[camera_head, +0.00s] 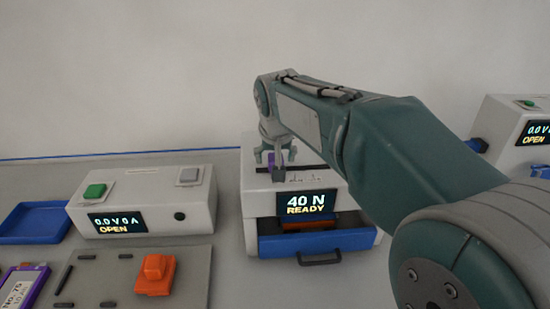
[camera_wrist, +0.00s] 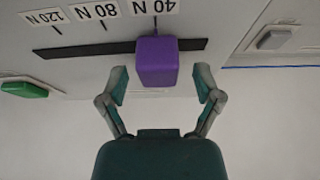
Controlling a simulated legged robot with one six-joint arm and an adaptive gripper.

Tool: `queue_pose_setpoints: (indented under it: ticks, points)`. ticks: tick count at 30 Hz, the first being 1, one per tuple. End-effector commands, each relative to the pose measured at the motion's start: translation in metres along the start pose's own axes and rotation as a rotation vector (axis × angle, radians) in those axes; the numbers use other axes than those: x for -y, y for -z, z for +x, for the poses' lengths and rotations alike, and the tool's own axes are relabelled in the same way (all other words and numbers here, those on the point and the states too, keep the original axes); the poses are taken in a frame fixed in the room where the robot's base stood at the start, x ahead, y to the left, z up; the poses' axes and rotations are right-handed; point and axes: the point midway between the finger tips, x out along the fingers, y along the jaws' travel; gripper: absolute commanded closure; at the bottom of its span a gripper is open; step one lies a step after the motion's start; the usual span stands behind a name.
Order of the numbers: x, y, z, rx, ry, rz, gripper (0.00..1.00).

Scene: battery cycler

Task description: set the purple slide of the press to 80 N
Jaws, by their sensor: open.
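The press (camera_head: 250,205) is a white box with a display reading 40 N and READY. Its purple slide (camera_wrist: 157,62) sits in a dark slot (camera_wrist: 100,50) on the top, in line with the 40 N label (camera_wrist: 156,7). The 80 N label (camera_wrist: 97,10) and the 120 N label (camera_wrist: 44,17) lie further left in the wrist view. My gripper (camera_wrist: 160,84) is open, with one finger on each side of the slide and visible gaps. In the head view my gripper (camera_head: 271,165) is over the press top and partly covers the slide (camera_head: 289,156).
The press has a blue drawer (camera_head: 275,245) with a dark handle, partly open. Left of it stand a white unit (camera_head: 145,205) with a green button, a blue tray (camera_head: 32,222), and a grey plate (camera_head: 110,285) bearing an orange block (camera_head: 156,274). Another unit (camera_head: 510,120) stands at right.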

Motion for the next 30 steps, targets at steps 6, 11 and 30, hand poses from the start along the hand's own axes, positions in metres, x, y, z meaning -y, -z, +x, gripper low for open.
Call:
queue_pose_setpoints:
  ticks: [6, 11, 30]
  points:
    - [0.0, 0.0, 0.007, -0.001, 0.0, 0.0, 0.17]
    - [0.0, 0.0, 0.007, -0.001, 0.0, 0.0, 0.22]
    - [-0.037, 0.0, 0.007, 0.002, -0.001, 0.003, 1.0]
